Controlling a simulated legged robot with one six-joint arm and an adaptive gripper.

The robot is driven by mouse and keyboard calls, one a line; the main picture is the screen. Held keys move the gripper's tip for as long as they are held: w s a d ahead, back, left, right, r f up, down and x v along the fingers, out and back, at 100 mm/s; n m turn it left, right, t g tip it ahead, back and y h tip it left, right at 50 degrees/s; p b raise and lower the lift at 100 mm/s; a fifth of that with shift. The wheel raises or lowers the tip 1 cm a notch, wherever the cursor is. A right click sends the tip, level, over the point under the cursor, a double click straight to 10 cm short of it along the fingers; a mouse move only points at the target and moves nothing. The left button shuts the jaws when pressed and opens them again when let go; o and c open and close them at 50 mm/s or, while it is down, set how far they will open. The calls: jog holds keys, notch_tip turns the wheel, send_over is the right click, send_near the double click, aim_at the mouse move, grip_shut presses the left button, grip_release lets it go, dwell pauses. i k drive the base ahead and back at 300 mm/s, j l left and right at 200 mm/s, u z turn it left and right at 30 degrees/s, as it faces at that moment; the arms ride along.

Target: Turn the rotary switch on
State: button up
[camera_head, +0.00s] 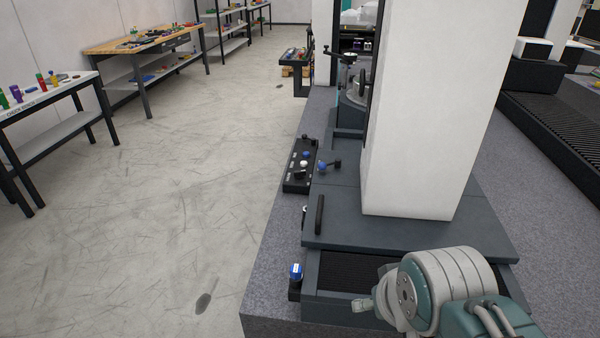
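A blue-topped knob (296,270) with a white band stands on a small dark box at the near left corner of the dark machine bed. It looks like the rotary switch, but its on or off position is too small to read. A black control panel (301,165) with black, blue and white knobs sits farther back along the same edge. My gripper (362,305) shows only in part at the lower right, to the right of the blue-topped knob and apart from it. My arm's wrist hides much of it, so its opening is unclear.
A white column (420,110) rises from the dark machine bed (400,232). A black handle (319,215) and a blue-and-black lever (329,165) stick out at its left. A granite base (266,290) lies below. The floor at left is open, with workbenches (150,42) beyond.

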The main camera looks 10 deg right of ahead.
aim_at(299, 174)
jog(key=j+u, duration=0.15)
jog(key=u, duration=0.35)
jog(key=j+u, duration=0.25)
jog(key=u, duration=0.25)
jog(key=j+u, duration=0.2)
jog(key=u, duration=0.3)
jog(key=i+j, duration=1.15)
jog(key=i+z, duration=0.2)
jog(key=i, duration=0.2)
jog(key=i+j+z, duration=0.2)
jog(key=i, duration=0.15)
jog(key=i+j+z, duration=0.2)
jog(key=i, duration=0.15)
jog(key=i+l+z, duration=0.15)
jog(key=z, duration=0.25)
jog(key=i+z, duration=0.55)
jog(key=z, duration=0.2)
jog(key=i+j+z, duration=0.1)
jog(key=i+z, duration=0.15)
jog(key=z, duration=0.15)
jog(key=i+l+z, duration=0.1)
jog(key=i+z, duration=0.8)
jog(key=i+j+z, duration=0.2)
jog(key=i+z, duration=0.2)
